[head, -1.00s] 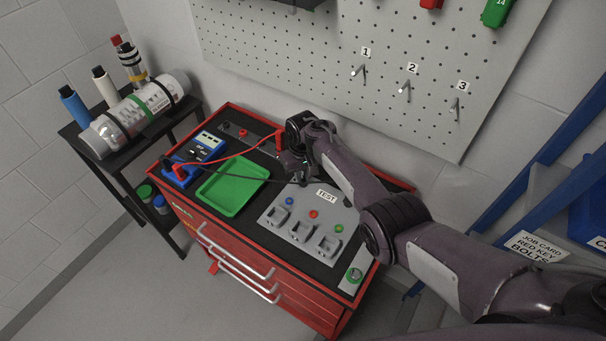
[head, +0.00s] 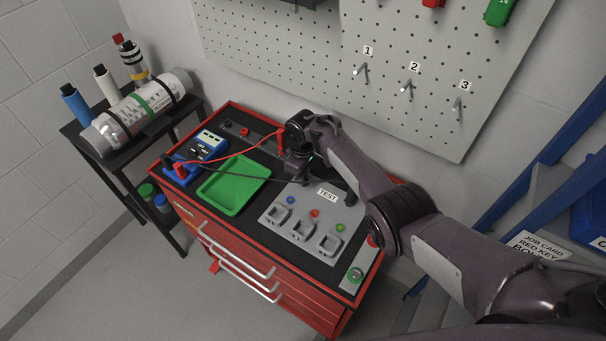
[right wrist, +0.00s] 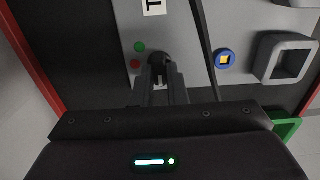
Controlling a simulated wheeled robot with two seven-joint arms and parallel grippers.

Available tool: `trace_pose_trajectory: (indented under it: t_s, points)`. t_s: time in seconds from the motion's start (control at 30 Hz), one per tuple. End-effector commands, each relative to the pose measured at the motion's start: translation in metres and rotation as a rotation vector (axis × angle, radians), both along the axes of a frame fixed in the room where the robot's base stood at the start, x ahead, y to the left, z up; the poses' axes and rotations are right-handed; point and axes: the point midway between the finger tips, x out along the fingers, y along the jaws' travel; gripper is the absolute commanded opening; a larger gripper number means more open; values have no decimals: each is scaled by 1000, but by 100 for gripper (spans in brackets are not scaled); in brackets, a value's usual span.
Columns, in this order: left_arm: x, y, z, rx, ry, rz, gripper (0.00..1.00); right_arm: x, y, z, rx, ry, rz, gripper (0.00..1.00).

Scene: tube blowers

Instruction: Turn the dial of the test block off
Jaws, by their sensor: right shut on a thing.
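The grey test block (head: 268,217), labelled TEST (head: 327,195), lies on the red cabinet's dark top. My right gripper (head: 301,178) is at its back left corner. In the right wrist view the gripper (right wrist: 161,78) is shut on the small dark dial (right wrist: 158,60), mostly hidden between the fingertips. The dial's pointing direction cannot be told. A green dot (right wrist: 140,47) and a red dot (right wrist: 135,64) sit beside it. A blue-ringed button (right wrist: 225,59) with a bright yellowish centre is to the right. My left gripper is not in view.
Three grey sockets, one of them here (head: 303,230), stand along the block's front. A green tray (head: 233,184) and a blue meter (head: 205,147) lie to the left. A black lead (head: 245,178) runs close to my gripper. A pegboard (head: 300,45) rises behind.

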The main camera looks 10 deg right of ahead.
Motion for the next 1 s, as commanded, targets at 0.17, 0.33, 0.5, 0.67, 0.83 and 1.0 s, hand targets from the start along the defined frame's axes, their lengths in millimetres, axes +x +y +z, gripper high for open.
trace_pose_trajectory:
  t_s: [0.17, 0.33, 0.5, 0.67, 0.83, 1.0]
  points:
    - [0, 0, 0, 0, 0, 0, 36, 2, 0, 2, 1, -6, 10, 0]
    - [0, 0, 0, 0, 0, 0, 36, 2, 0, 2, 2, -6, 10, 0]
    - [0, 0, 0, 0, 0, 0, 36, 2, 0, 2, 2, -6, 9, 20]
    - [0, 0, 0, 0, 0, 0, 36, 1, 0, 1, 1, -4, 8, 35]
    - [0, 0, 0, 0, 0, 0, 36, 1, 0, 1, 1, -2, 8, 35]
    - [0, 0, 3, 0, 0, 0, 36, 1, 1, 10, 4, -4, 7, 35]
